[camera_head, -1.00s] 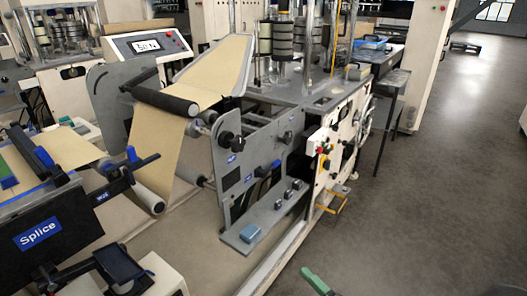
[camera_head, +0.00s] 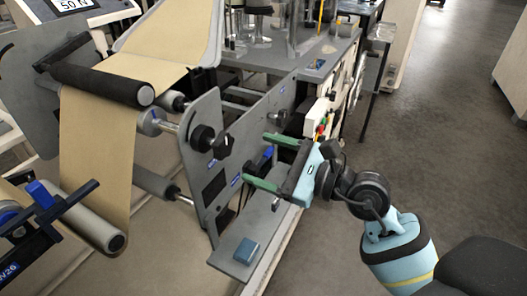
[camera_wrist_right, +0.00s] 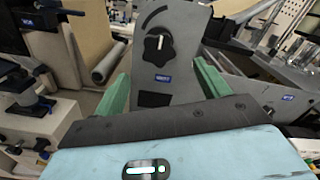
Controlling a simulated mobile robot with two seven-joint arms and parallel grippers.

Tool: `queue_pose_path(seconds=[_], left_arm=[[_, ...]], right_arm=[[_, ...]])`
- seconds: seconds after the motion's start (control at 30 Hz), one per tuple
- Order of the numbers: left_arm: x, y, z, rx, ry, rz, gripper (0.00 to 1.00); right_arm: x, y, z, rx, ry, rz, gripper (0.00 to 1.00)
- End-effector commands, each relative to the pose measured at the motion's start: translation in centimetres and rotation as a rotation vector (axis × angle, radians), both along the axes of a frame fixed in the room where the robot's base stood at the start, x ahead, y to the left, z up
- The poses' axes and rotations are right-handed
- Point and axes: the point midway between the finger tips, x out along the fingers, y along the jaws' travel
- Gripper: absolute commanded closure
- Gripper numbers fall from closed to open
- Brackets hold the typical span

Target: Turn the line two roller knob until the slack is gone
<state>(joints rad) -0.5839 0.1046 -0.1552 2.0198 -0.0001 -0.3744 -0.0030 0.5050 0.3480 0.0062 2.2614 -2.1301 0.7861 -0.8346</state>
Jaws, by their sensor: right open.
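A black roller knob (camera_head: 222,146) sticks out of the grey upright side plate (camera_head: 205,110), beside the roller's end. In the right wrist view the black knob (camera_wrist_right: 158,47) faces me, with a white pointer line, a curved dark mark above it and a small blue label below; the label is too small to read surely. My right gripper (camera_head: 257,160) has its two green fingers apart and empty, pointing at the plate from the right. In the wrist view the knob appears between and beyond the fingers, apart from them. My left gripper is not in view.
Brown kraft paper (camera_head: 100,140) hangs from a black roller (camera_head: 100,84) to a lower grey roller (camera_head: 95,230). A grey shelf (camera_head: 222,258) with a blue block (camera_head: 246,252) lies below the plate. A display (camera_head: 75,8) reads about 50 N. Open floor (camera_head: 430,120) lies at the right.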

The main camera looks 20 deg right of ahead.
Motion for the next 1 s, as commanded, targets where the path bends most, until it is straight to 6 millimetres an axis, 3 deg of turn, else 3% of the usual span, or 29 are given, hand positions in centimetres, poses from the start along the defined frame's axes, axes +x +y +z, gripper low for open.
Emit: queue_pose_path(seconds=[0.27,1.0], left_arm=[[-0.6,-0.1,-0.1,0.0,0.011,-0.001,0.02],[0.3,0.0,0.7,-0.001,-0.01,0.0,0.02]], right_arm=[[0.7,0.6,0.1,0.007,0.001,0.0,0.25],[7.1,5.6,0.1,0.006,0.002,0.001,0.25]])
